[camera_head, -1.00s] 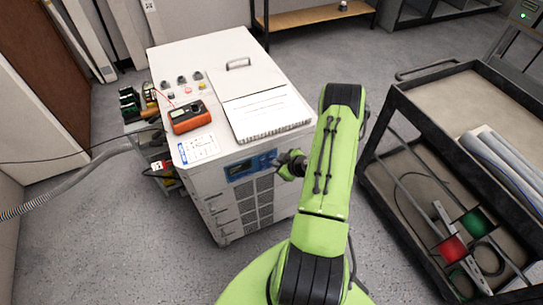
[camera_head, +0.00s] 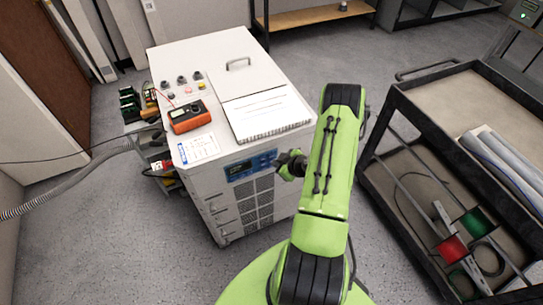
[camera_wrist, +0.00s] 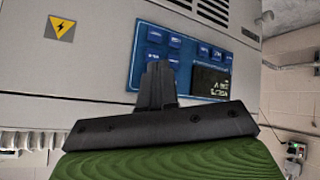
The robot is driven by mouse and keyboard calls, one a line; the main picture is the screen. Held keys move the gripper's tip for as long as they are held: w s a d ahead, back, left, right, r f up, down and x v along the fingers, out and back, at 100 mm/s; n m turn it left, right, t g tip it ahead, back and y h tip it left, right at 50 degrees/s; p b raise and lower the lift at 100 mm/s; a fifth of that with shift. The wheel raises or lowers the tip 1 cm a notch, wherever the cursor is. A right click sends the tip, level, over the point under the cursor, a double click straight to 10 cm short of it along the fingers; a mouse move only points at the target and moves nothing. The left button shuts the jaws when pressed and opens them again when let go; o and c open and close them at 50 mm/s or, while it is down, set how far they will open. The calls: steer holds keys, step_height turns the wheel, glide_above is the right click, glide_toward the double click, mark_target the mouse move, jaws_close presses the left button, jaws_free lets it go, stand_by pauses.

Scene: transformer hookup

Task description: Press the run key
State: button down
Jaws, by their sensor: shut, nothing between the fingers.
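The blue control panel (camera_head: 250,166) is on the front face of the white cabinet (camera_head: 215,215). In the wrist view the panel (camera_wrist: 134,70) shows several lighter blue keys and a dark display (camera_wrist: 212,80) with small text. I cannot read the key labels, so I cannot tell which is the run key. My gripper (camera_wrist: 158,68) is shut and empty, with its fingertips in front of the panel's lower key area. Its fingers hide part of the panel, and I cannot tell whether they touch it. In the head view my gripper (camera_head: 282,166) is just right of the panel.
On the cabinet top lie an orange meter (camera_head: 190,117), an open notebook (camera_head: 266,113) and a white card (camera_head: 198,148). A black cart (camera_head: 385,180) stands to the right. A grey hose (camera_head: 70,190) lies at left. A yellow warning sign (camera_wrist: 61,27) is near the panel.

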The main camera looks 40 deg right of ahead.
steer(key=shift+w, duration=0.1)
steer(key=shift+w+d+b, duration=0.1)
steer(key=shift+w+b, duration=0.2)
steer(key=shift+b, duration=0.1)
steer(key=shift+w+d, duration=0.1)
steer(key=shift+w, duration=0.25)
stand_by(0.7)
steer(key=shift+s+b, duration=0.1)
steer(key=shift+b, duration=0.25)
steer(key=shift+s+a+b, duration=0.2)
steer(key=shift+s+b, duration=0.1)
steer(key=shift+s, duration=0.35)
steer(key=s+b, duration=0.1)
steer(key=s+a, duration=0.1)
steer(key=s, duration=0.1)
steer(key=s+b, duration=0.1)
steer(key=shift+s+a+b, duration=0.25)
steer(key=shift+s+b, duration=0.1)
steer(key=shift+s, duration=0.05)
